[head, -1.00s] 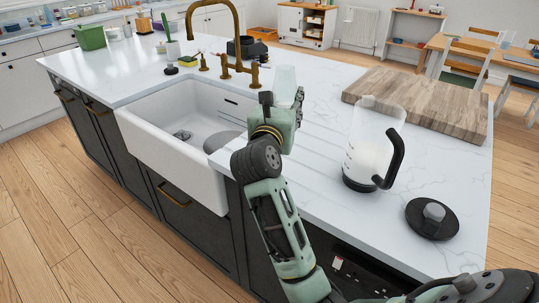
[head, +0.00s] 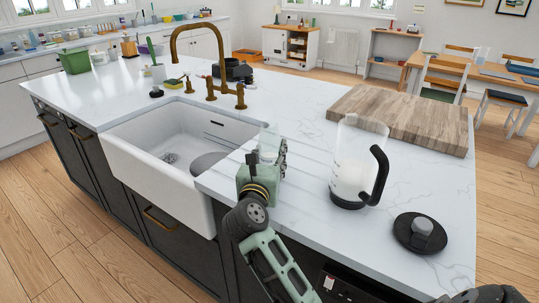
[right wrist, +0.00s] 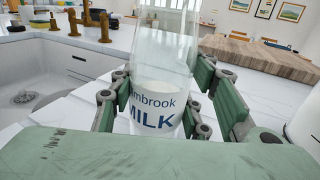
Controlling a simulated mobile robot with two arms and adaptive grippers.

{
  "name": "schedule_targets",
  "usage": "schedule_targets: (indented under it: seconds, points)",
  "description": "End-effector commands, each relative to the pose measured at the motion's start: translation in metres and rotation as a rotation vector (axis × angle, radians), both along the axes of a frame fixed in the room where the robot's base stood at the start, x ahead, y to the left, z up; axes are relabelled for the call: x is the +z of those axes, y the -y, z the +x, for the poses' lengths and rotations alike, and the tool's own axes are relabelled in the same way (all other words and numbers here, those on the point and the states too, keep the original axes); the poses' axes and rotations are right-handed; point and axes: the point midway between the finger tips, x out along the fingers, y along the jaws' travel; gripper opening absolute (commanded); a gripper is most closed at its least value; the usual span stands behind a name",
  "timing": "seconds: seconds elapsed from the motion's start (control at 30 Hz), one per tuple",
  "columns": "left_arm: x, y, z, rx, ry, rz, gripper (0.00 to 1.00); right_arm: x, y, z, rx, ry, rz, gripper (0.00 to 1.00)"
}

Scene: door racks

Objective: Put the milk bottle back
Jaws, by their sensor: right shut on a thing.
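The clear glass milk bottle (right wrist: 157,100), part-filled with white milk and printed with blue "MILK" lettering, stands roughly upright in the right wrist view. The green fingers of my right gripper (head: 266,164) are on both sides of it, shut on its body. In the head view the bottle's pale glass (head: 268,138) shows just above the gripper, over the counter's edge beside the sink. Its base is hidden, so I cannot tell whether it touches the counter. My left gripper is not in view.
The white sink (head: 160,183) lies left of my right gripper, with a brass tap (head: 213,75) behind it.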

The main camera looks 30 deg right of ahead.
Motion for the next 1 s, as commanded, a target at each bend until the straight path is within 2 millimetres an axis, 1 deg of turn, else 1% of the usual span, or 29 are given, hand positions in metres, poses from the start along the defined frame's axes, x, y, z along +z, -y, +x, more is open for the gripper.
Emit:
schedule_targets:
  seconds: [0.07, 0.1, 0.3, 0.57, 0.67, 0.77, 0.87, 1.0]
  points:
    - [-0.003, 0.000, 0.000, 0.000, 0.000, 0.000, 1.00, -0.003, 0.000, 0.000, 0.000, 0.002, -0.001, 0.00]
    - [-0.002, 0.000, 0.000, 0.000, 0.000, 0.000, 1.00, -0.003, 0.000, 0.000, 0.000, 0.000, 0.000, 0.45]
    - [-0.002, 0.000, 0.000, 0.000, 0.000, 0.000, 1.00, -0.003, 0.000, 0.000, 0.000, -0.001, 0.001, 0.62]
    - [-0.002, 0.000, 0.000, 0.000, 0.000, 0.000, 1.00, -0.002, 0.000, 0.000, -0.001, -0.001, -0.001, 0.62]
    - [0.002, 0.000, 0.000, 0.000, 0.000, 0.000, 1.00, 0.002, 0.000, 0.000, -0.001, 0.000, -0.001, 0.62]
    - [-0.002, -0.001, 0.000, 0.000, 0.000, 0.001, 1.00, -0.001, -0.008, -0.007, 0.001, 0.000, 0.001, 0.62]
    - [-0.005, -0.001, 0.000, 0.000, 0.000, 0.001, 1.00, -0.002, -0.022, -0.021, 0.002, -0.001, 0.005, 0.62]
    - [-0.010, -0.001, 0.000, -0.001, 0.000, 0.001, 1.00, -0.003, -0.044, -0.043, 0.002, -0.001, 0.006, 0.62]
